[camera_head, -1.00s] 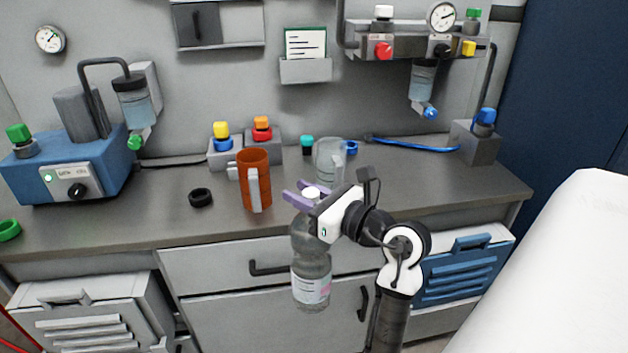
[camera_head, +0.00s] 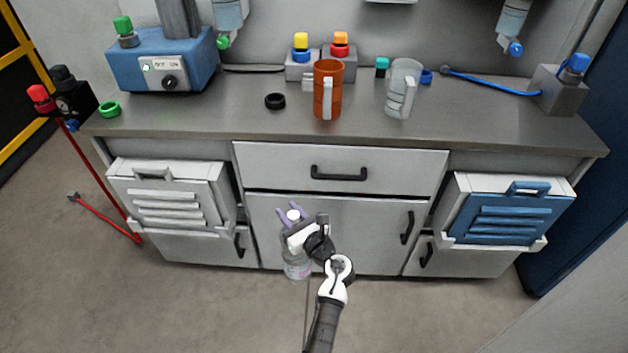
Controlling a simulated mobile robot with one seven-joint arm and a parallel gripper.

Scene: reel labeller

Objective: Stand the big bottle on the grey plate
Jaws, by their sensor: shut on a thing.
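The big bottle (camera_head: 297,263) is clear, with a white cap and a pale label low on its side. My gripper (camera_head: 291,214), with purple fingers, is shut on it near the neck. The bottle hangs about upright in front of the lower cabinet doors, away from the counter top. The gripper and wrist hide part of its upper right side. I cannot make out a grey plate in this view.
The dark counter (camera_head: 200,118) holds an orange jug (camera_head: 327,92), a clear jug (camera_head: 402,88), a black ring (camera_head: 275,101) and a blue machine (camera_head: 163,62). Its front strip is mostly clear. A red hose (camera_head: 103,210) lies at the left. Open floor lies in front of the cabinets.

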